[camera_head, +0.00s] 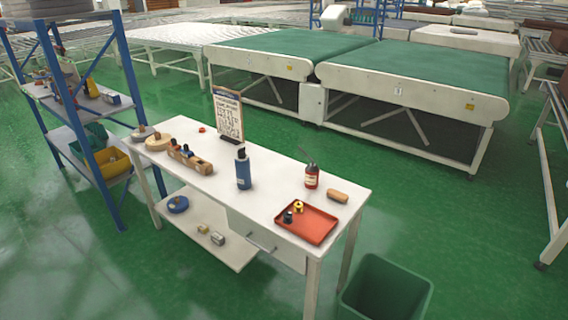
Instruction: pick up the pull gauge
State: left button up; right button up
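I cannot make out for sure which thing is the pull gauge. On the white table (270,208) stand a wooden holder with dark pieces (190,158), a blue bottle with a dark cap (243,170) and a red can with a thin spout (311,176). An orange-red tray (318,226) lies at the near right end. In it are a small yellow-and-black piece (298,206) and a small dark piece (288,217). A brown block (337,196) lies beside the tray. Neither of my grippers is in view.
A printed sign (228,114) stands on the table's far edge. A round wooden disc (158,141) lies at the left end. A blue-framed shelf (122,75) stands left. A green bin (388,290) stands by the table's right end. Conveyors with green belts (410,66) stand behind; green floor lies between.

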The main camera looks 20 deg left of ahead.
aim_at(243, 166)
jog(key=i+j+z, duration=0.1)
jog(key=j, duration=0.2)
jog(key=i+j+z, duration=0.25)
jog(key=j, duration=0.5)
jog(key=i+j+z, duration=0.1)
jog(key=i+j, duration=0.15)
jog(key=i+j+z, duration=0.15)
jog(key=j, duration=0.3)
jog(key=j+z, duration=0.1)
jog(key=j, duration=0.3)
